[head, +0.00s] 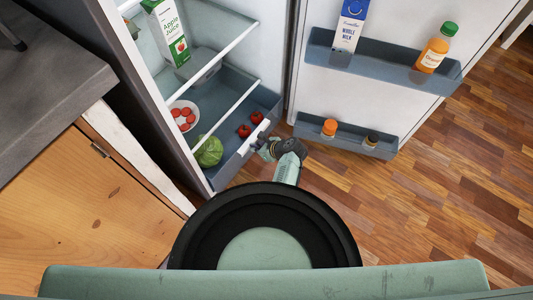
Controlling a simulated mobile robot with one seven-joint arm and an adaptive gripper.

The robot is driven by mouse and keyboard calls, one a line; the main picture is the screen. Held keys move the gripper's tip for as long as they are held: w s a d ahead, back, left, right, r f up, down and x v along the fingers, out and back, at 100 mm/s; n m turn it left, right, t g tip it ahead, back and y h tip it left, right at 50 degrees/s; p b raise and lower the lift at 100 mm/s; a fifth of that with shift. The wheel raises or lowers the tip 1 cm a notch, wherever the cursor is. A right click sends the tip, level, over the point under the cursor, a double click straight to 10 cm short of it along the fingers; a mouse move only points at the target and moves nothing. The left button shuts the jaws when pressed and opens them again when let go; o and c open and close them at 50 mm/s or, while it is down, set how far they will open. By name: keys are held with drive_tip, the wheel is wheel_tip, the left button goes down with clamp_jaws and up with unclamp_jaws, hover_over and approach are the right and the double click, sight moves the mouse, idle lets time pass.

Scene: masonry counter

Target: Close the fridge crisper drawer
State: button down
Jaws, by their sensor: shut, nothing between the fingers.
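The crisper drawer (237,161) is the blue-grey bin at the bottom of the open fridge, in the head view. It sticks out somewhat past the shelf edge above it. Red tomatoes (244,131) and a green cabbage (209,151) show at the drawer. My gripper (262,141) is at the drawer's front face, near its right end. Its fingers are shut with nothing between them. It looks to be touching or very close to the front; I cannot tell which. The fingertips are small and partly hidden by my wrist.
The fridge door (365,95) stands open to the right, its bins holding a milk carton (350,24) and bottles. Shelves above hold an apple juice carton (168,33) and a white bowl (183,115). A counter (45,85) stands left. Wooden floor (430,210) is clear at right.

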drive_tip(key=w+a, duration=0.7)
drive_tip(key=a, duration=0.3)
drive_tip(key=shift+w+a, duration=0.35)
drive_tip(key=shift+a, duration=0.05)
drive_tip(key=shift+f, duration=0.1)
